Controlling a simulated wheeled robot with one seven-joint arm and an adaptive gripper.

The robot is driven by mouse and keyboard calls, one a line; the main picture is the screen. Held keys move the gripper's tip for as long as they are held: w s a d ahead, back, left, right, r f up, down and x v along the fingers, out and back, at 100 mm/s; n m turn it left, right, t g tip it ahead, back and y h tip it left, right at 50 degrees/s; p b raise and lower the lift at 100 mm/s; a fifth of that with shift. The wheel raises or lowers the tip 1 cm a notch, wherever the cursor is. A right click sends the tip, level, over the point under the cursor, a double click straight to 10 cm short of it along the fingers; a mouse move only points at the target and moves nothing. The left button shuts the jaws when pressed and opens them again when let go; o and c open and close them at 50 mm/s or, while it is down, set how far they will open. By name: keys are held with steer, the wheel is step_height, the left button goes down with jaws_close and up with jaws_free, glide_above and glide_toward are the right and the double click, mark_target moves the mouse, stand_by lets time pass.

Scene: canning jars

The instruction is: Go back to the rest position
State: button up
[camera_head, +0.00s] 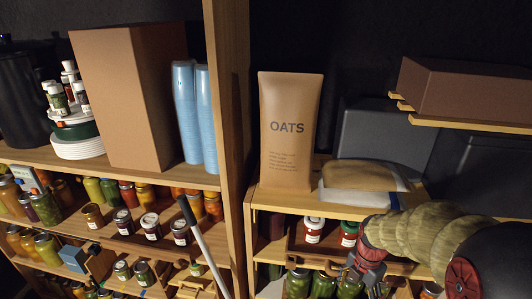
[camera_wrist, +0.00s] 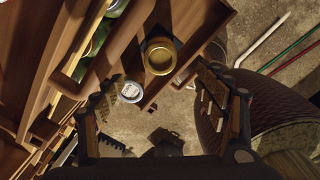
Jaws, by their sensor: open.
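My gripper (camera_head: 362,270) is at the lower right of the head view, in front of the right shelving. In the wrist view my gripper (camera_wrist: 157,84) has its two dark fingers spread wide apart, with nothing held between them. Beyond the fingers, a jar with a gold lid (camera_wrist: 160,56) and a smaller white-lidded jar (camera_wrist: 131,91) show near a wooden shelf edge. I cannot tell how far below the fingertips they are. My arm comes in from the right of the head view and hides part of the right shelves.
Left shelves hold several jars, a cardboard box (camera_head: 118,98) and blue cup stacks (camera_head: 186,110). An oats bag (camera_head: 288,130) stands on the right unit's top. Red-labelled jars (camera_head: 313,231) stand below it. A wooden post (camera_head: 226,100) divides the units.

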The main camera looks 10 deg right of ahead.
steer(key=s+a+r+m+t+b, duration=0.2)
steer(key=s+a+m+b, duration=0.4)
steer(key=m, duration=0.5)
steer(key=s+a+r+m+t+b, duration=0.3)
steer(key=s+a+m+b, duration=0.3)
steer(key=m+b, duration=0.3)
steer(key=s+r+m, duration=0.1)
steer(key=m, duration=0.2)
steer(key=shift+a+r+t, duration=0.15)
steer(key=shift+a+t, duration=0.1)
steer(key=shift+t, duration=0.05)
